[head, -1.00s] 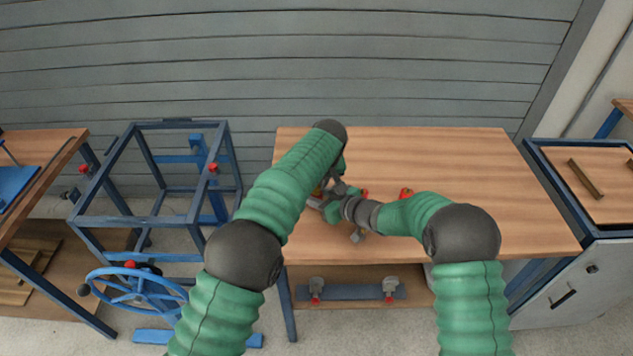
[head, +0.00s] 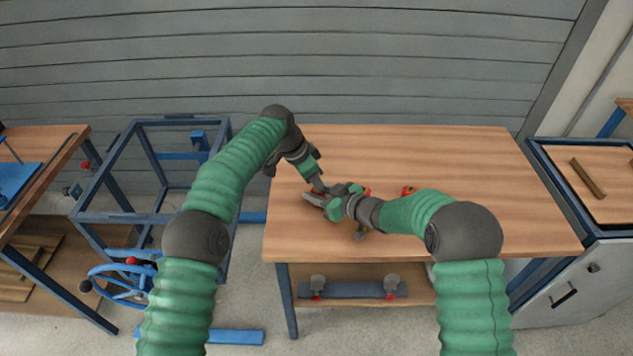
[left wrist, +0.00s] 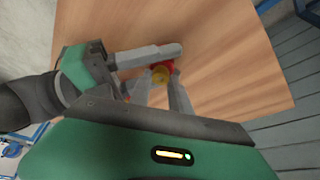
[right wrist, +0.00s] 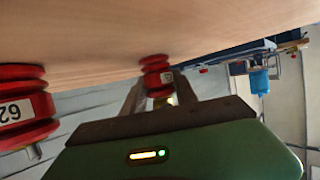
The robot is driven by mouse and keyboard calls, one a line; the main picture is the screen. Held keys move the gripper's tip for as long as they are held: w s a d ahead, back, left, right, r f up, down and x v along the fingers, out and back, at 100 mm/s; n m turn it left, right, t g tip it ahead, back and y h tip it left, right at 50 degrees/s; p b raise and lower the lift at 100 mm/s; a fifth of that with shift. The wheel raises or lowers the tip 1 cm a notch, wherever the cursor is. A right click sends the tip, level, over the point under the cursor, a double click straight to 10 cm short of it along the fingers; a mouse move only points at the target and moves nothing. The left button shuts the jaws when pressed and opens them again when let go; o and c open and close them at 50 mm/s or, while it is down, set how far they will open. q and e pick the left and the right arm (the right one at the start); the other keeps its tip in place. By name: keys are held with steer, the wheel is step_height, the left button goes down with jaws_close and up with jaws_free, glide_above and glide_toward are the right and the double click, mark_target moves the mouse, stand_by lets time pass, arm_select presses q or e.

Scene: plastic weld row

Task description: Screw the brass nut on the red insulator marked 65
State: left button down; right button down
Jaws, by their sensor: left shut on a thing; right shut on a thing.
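My left gripper (head: 318,187) reaches down over the left part of the workbench. In the left wrist view its fingers (left wrist: 166,95) are shut on the brass nut (left wrist: 160,75), against a red insulator (left wrist: 169,65). My right gripper (head: 316,200) comes in from the right, low beside the left one. In the right wrist view its fingers (right wrist: 162,92) close around the red insulator (right wrist: 155,72), with brass (right wrist: 166,101) showing between them. The insulator's label is too small to read. Thread contact between nut and insulator is hidden.
Another red insulator (right wrist: 22,107) carries a label looking like 62. Red insulators (head: 366,191) and (head: 408,190) stand on the wooden workbench (head: 450,160). The bench's right and back are clear. A blue frame (head: 150,170) with a handwheel stands left.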

arm_select(q)
steer(key=shift+w+a+m, duration=0.1)
steer(key=shift+w+m, duration=0.05)
steer(key=shift+m, duration=0.35)
arm_select(e)
steer(key=shift+s, duration=0.15)
arm_select(q)
steer(key=c, duration=1.2)
jaws_free()
steer(key=shift+r, duration=2.3)
steer(key=shift+o, duration=0.4)
steer(key=o, duration=0.5)
arm_select(e)
steer(key=c, duration=0.9)
jaws_free()
